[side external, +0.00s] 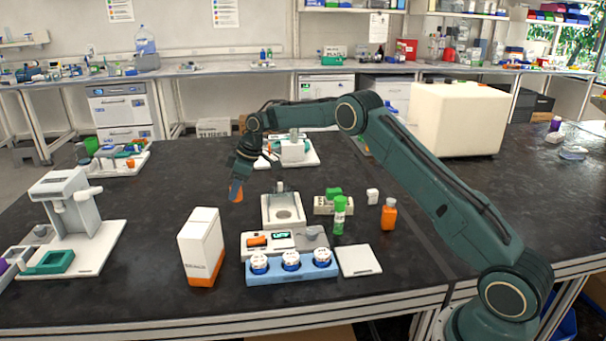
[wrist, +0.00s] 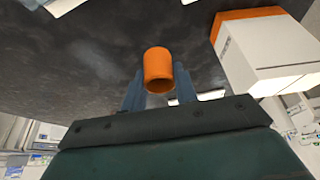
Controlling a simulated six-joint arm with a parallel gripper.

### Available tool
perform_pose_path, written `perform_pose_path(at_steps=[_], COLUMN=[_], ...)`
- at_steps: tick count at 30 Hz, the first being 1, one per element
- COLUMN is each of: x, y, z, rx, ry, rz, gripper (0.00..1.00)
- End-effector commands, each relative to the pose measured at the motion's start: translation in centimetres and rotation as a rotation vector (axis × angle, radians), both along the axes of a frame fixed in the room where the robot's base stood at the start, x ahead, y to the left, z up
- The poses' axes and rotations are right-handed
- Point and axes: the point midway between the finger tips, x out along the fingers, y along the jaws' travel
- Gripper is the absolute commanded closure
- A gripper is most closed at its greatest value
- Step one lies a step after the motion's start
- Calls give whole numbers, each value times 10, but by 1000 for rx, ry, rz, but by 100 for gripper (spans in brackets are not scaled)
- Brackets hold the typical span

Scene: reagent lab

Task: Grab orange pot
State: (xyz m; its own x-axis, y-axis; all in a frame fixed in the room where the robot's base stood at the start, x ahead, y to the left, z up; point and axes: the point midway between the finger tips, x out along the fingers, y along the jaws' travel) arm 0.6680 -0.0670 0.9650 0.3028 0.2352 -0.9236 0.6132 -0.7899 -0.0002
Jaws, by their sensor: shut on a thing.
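The orange pot (side external: 236,192) is a small cylinder held at the fingertips of my gripper (side external: 240,178) in the side external view. It appears raised above the black bench top and slightly tilted. In the wrist view the orange pot (wrist: 158,70) shows its round rim toward the camera. The fingers of my gripper (wrist: 158,90) stand on both sides of it and are shut on it. The lower ends of the fingers are hidden behind the dark gripper body.
A white and orange box (side external: 201,246) stands to the front left of my gripper. A scale (side external: 283,212), a blue rack (side external: 292,277) with white-capped jars, a green tube (side external: 340,214) and an orange bottle (side external: 389,214) stand to the right. Bench room between the left device (side external: 75,225) and the box is clear.

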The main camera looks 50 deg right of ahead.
Motion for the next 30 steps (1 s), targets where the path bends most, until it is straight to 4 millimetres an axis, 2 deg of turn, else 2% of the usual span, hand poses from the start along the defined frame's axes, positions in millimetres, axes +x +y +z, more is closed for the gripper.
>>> perform_pose_path(at_steps=[3, 9, 18, 30], x=[1, 0, 0, 0], y=[-1, -1, -1, -1], z=[29, 70, 90, 94], rx=[-2, -3, 1, -1], ry=[-4, -5, -1, 0], rz=[-1, 0, 0, 0], gripper=[93, 93, 93, 93])
